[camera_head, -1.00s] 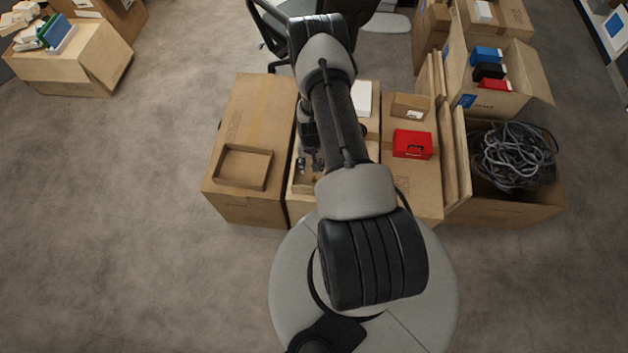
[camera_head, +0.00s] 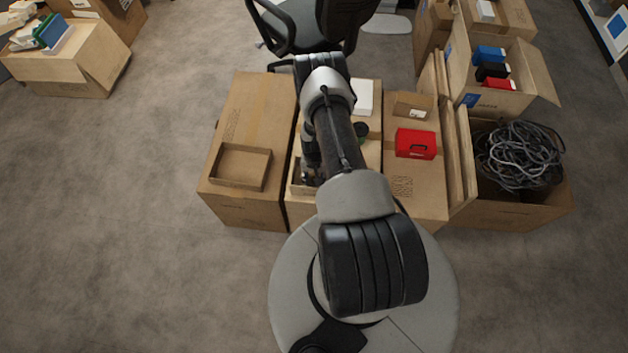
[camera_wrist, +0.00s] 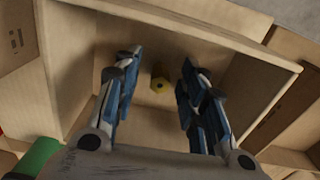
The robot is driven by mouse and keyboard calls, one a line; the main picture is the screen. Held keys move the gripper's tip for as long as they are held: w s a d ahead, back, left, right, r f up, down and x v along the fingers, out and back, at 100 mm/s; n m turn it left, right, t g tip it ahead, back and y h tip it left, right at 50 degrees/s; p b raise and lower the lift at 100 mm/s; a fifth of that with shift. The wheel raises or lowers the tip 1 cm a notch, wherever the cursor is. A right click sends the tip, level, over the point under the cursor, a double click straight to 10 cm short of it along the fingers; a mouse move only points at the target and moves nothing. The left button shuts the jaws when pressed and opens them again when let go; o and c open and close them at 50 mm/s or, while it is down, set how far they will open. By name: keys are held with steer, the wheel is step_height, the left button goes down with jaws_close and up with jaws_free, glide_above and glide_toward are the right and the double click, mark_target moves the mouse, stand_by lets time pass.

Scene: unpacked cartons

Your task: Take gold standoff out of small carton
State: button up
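The gold standoff (camera_wrist: 159,86) is a small yellow-gold piece with a dark top. It rests on the floor of the small carton (camera_wrist: 215,30), an open brown box seen from above in the wrist view. My gripper (camera_wrist: 157,66) is open, its two blue-and-grey fingers reaching down into the carton on either side of the standoff. Neither finger clearly touches it, and the remaining height is hard to judge. In the head view the small carton (camera_head: 296,189) is mostly hidden by my arm, and the standoff cannot be seen.
A shallow open box (camera_head: 240,184) sits on the large carton to the left. A red box (camera_head: 415,144) and a small brown box (camera_head: 413,105) lie to the right. A green object (camera_wrist: 38,157) is beside the carton. A cable-filled carton (camera_head: 500,213) stands farther right.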

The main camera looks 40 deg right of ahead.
steer(key=shift+c, duration=0.5)
jaws_close()
steer(key=shift+r, duration=0.1)
